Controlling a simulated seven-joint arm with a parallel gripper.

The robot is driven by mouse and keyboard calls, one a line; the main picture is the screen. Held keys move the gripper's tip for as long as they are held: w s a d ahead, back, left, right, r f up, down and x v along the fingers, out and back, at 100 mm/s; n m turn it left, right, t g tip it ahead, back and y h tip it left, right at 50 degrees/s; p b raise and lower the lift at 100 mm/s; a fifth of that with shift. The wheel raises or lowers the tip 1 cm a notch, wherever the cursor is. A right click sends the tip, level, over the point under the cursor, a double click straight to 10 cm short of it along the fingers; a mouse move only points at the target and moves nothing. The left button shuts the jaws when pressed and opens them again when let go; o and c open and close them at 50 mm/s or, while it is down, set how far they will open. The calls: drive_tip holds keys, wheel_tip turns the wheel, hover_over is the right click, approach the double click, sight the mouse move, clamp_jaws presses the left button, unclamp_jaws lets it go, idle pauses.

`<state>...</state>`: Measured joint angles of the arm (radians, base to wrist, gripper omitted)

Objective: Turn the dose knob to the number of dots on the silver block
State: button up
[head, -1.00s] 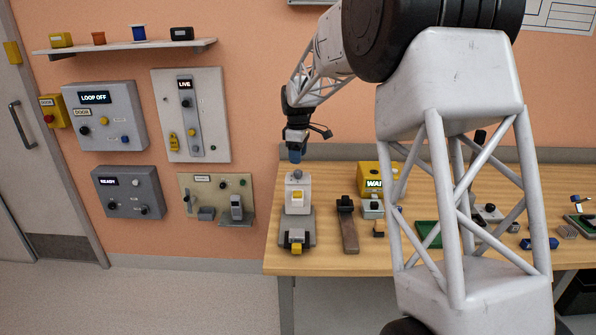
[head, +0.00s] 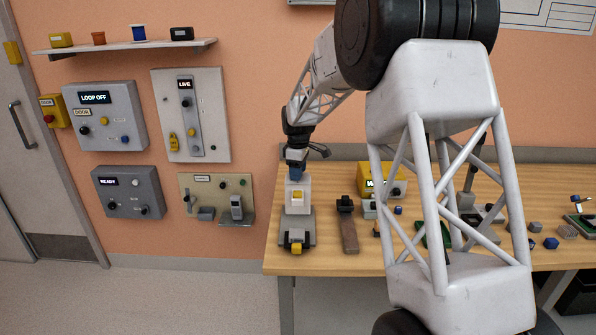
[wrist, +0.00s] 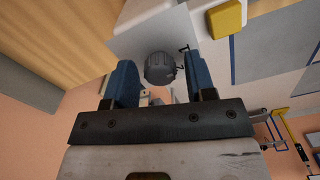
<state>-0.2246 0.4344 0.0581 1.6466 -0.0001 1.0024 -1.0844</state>
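My gripper (head: 296,173) is over the back top of a white unit (head: 290,205) at the left end of the table. In the wrist view its two blue fingers (wrist: 161,80) are open, one on each side of a dark grey round knob (wrist: 160,67). The fingertips sit about level with the knob in the picture; I cannot tell whether they touch it. In the head view the gripper hides the knob. A small grey block (head: 536,227), possibly the silver one, lies at the right of the table; no dots can be read.
The white unit has a yellow button (head: 297,196), also in the wrist view (wrist: 227,18). A brown-handled tool (head: 349,232) and a yellow box (head: 370,180) stand to the right. My own arm covers the table's middle. Control panels (head: 104,115) hang on the wall at left.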

drive_tip(key=c, duration=0.7)
drive_tip(key=shift+c, duration=0.2)
drive_tip(key=shift+r+m, duration=0.1)
drive_tip(key=shift+m, duration=0.2)
drive_tip(key=m, duration=0.4)
drive_tip(key=shift+m, duration=0.4)
drive_tip(key=m, duration=0.5)
drive_tip(key=shift+m, duration=0.3)
drive_tip(key=m, duration=1.3)
